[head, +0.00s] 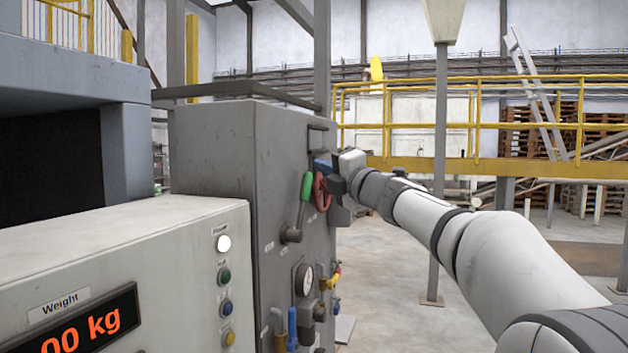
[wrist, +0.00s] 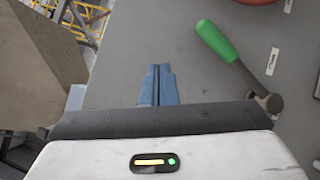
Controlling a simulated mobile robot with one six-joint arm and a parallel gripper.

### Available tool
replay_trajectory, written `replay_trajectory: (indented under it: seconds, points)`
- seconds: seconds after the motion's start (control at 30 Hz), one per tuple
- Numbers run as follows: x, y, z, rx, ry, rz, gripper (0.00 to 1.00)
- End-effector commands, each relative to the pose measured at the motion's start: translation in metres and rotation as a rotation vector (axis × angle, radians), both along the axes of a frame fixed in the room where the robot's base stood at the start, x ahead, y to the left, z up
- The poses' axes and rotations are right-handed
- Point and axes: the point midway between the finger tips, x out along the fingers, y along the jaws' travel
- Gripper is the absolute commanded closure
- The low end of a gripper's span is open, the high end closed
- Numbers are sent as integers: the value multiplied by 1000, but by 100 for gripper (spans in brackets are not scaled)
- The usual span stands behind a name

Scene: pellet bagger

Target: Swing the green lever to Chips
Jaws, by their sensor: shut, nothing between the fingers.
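The green lever (head: 306,188) is on the side face of the grey cabinet, its grip pointing up from a dark pivot and leaning slightly right in the head view. In the wrist view the green grip (wrist: 217,42) slants up and left from its pivot at the right. My gripper (head: 323,166) is at the cabinet face, just beyond the grip in the head view. In the wrist view its blue fingers (wrist: 158,84) are together and empty, left of the grip with a gap between. Small white labels (wrist: 272,62) sit near the lever; their text is unreadable.
A red handwheel (head: 321,192) is close beside the lever, partly behind my gripper. A gauge (head: 304,279), a blue handle (head: 292,325) and yellow fittings are lower on the cabinet (head: 213,150). A weight display box (head: 120,250) stands in front. Open floor lies right.

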Motion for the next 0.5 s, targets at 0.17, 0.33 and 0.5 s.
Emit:
replay_trajectory:
  seconds: [0.17, 0.33, 0.5]
  points:
    - [-23, -21, 9, -1, -2, -1, 100]
    - [-33, -30, 14, 0, -1, 0, 100]
    - [-35, -32, 14, 0, 1, 1, 100]
